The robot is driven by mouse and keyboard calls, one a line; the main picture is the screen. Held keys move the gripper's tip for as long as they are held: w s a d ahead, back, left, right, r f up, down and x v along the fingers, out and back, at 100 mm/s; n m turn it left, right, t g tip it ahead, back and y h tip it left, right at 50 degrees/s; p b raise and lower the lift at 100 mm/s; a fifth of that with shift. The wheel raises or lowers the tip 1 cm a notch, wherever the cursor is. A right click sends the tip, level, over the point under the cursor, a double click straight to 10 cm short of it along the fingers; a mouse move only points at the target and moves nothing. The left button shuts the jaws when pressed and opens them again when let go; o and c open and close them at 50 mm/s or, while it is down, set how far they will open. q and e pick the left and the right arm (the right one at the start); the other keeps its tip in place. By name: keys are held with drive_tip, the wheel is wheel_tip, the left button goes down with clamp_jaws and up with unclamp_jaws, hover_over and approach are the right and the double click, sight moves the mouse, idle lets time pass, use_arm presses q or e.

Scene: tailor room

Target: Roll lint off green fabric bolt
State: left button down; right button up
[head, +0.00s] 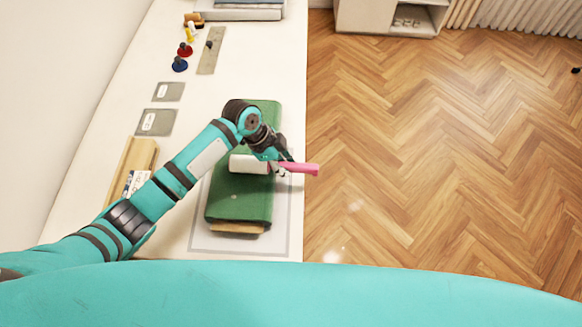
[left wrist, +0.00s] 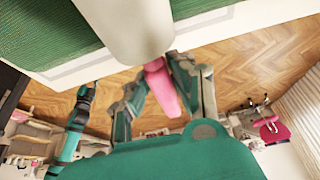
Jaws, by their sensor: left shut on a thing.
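The green fabric bolt (head: 240,204) lies lengthwise on the white table, its board end showing at the near side. My left gripper (head: 277,166) is over the right side of the bolt, shut on the pink handle of the lint roller (head: 301,168). The roller's white cylinder (head: 248,164) lies across the bolt and appears to touch it. The handle points right, past the table edge. In the left wrist view the white cylinder (left wrist: 125,25) fills the top middle, beside green fabric (left wrist: 35,30), and the pink handle sits between the fingers (left wrist: 162,88).
The white table (head: 110,105) has a right edge close beside the bolt, with open wooden floor (head: 430,150) beyond. Two grey cards (head: 156,122), a wooden box (head: 130,168), a ruler-like strip (head: 211,52) and small coloured pieces (head: 181,62) lie left and behind.

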use_arm(q)
drive_tip(key=shift+s+a, duration=0.1)
drive_tip(key=shift+s, duration=0.65)
drive_tip(key=shift+f, duration=0.1)
drive_tip(key=shift+s, duration=1.5)
drive_tip(key=shift+s, duration=1.5)
drive_tip(key=shift+a, duration=0.1)
drive_tip(key=shift+s, duration=1.55)
